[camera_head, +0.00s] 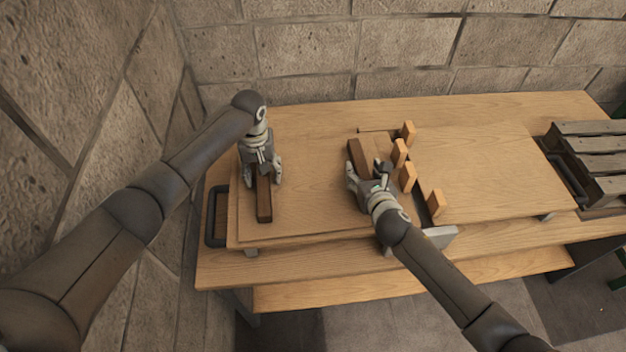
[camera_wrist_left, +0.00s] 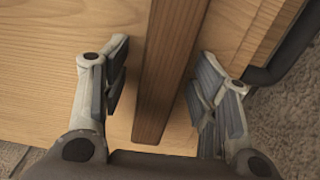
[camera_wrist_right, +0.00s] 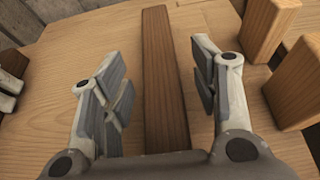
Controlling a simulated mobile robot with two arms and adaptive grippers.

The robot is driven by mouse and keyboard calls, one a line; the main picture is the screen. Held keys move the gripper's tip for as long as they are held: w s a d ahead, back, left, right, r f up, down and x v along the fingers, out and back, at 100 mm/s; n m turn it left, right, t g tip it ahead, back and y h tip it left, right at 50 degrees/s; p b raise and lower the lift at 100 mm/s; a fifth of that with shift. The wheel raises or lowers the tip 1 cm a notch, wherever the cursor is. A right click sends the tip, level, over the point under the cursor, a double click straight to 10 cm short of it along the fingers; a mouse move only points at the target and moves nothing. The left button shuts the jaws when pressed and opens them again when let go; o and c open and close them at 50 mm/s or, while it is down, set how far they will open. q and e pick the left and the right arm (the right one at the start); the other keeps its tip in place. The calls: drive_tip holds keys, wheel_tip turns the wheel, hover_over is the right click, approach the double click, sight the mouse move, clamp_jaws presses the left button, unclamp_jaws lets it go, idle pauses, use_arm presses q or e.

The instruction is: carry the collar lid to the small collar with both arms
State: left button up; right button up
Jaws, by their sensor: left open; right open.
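The lid seems to be a flat light-wood panel (camera_head: 310,195) on the table, with a dark wooden bar near each end. My left gripper (camera_head: 262,176) is open, with its fingers on either side of the left bar (camera_head: 264,205); that bar runs between the fingers in the left wrist view (camera_wrist_left: 170,70). My right gripper (camera_head: 368,172) is open at the right bar (camera_head: 357,155); this bar stands between its fingers in the right wrist view (camera_wrist_right: 165,85). Gaps show beside both bars. I cannot tell for sure which part is the small collar.
Several upright orange wood blocks (camera_head: 408,177) stand close to the right of my right gripper. A broad wooden surface (camera_head: 485,165) lies beyond them. A slatted pallet (camera_head: 595,150) is at the far right. A dark handle (camera_head: 215,216) is at the left edge. Stone walls stand behind and left.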

use_arm(q)
drive_tip(key=shift+c, duration=0.2)
use_arm(e)
drive_tip(key=shift+c, duration=0.2)
use_arm(q)
clamp_jaws()
use_arm(e)
clamp_jaws()
drive_tip(key=shift+r, duration=0.1)
